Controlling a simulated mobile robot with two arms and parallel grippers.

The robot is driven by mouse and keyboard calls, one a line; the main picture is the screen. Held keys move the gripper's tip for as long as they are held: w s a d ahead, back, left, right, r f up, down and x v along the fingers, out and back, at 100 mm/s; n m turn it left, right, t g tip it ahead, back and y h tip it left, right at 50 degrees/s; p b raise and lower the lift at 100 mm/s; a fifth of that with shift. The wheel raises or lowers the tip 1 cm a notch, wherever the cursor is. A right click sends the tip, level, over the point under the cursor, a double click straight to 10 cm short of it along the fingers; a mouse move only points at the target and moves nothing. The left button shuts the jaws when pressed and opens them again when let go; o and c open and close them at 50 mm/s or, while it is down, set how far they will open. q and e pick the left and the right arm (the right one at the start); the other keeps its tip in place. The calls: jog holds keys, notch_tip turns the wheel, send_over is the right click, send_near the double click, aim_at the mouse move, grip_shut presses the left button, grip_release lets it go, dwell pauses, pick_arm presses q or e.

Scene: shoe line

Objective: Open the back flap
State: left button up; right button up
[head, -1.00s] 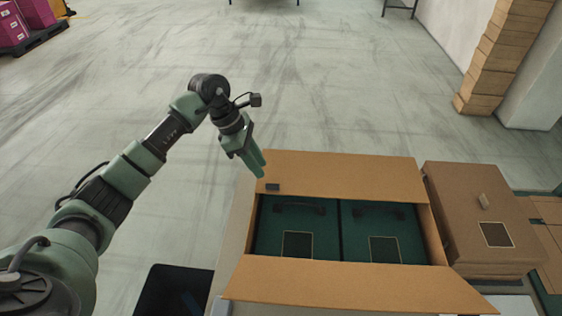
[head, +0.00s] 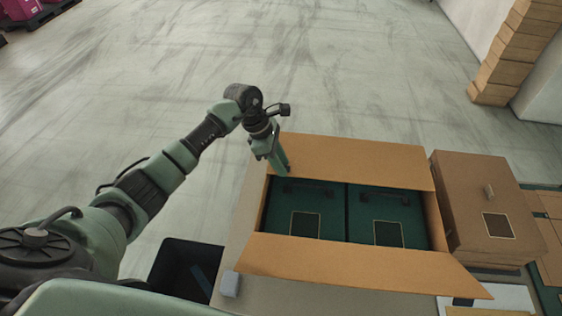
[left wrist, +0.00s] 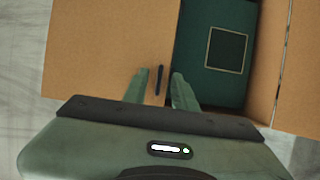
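An open brown carton holds two dark green boxes (head: 303,222) (head: 388,210). Its back flap (head: 355,160) spans the far side, and its front flap (head: 360,266) is folded outward toward me. My left gripper (head: 284,168) is at the left end of the back flap. In the left wrist view its fingers (left wrist: 158,84) are apart, with a small dark tab (left wrist: 160,80) on the flap (left wrist: 110,50) showing between them. The right finger is near the flap's edge beside a green box (left wrist: 222,75). Contact cannot be told. My right gripper is not in view.
A closed brown box (head: 485,205) stands just right of the carton. A black bin (head: 186,268) is at the lower left, beside a small grey block (head: 230,284). The floor (head: 190,70) behind the carton is clear.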

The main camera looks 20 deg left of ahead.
pick_arm(q)
jog(key=shift+w, duration=0.1)
grip_shut()
dwell(1.2)
